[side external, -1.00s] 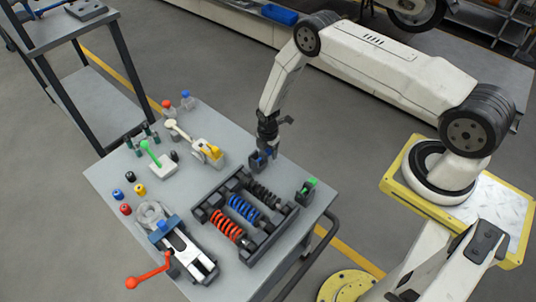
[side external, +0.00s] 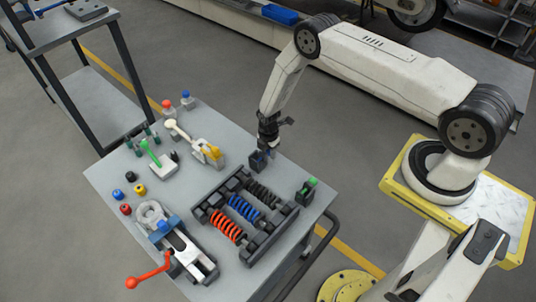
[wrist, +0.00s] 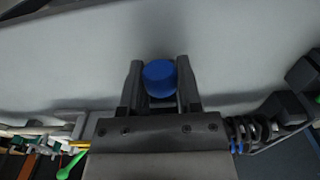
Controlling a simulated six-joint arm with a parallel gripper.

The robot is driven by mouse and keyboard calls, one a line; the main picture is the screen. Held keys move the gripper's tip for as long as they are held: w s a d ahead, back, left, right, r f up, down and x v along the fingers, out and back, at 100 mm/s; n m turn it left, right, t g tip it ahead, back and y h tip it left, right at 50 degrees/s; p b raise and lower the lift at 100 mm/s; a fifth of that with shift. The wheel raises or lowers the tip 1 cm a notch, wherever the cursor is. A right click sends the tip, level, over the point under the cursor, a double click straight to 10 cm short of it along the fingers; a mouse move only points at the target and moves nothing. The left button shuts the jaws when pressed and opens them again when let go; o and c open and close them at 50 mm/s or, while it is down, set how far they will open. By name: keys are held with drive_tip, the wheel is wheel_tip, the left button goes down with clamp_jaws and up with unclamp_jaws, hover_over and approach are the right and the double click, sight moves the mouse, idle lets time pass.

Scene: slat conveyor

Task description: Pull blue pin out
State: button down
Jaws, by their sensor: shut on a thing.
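The blue pin (wrist: 160,76) shows in the wrist view as a round blue head between the two fingers of my gripper (wrist: 160,88). My gripper is shut on it, a finger against each side. In the side view my gripper (side external: 264,150) points down at the far edge of the grey table, at a small dark block (side external: 257,162). The fingers mostly hide the pin there. I cannot tell how deep the pin sits in the block.
A dark rack with red, blue and black springs (side external: 240,210) stands close in front of my gripper. A small dark block with a green pin (side external: 309,185) is to the right.

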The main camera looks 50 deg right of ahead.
drive_tip(key=shift+d, duration=2.3)
drive_tip(key=shift+c, duration=2)
unclamp_jaws()
wheel_tip(320, 180, up, 7)
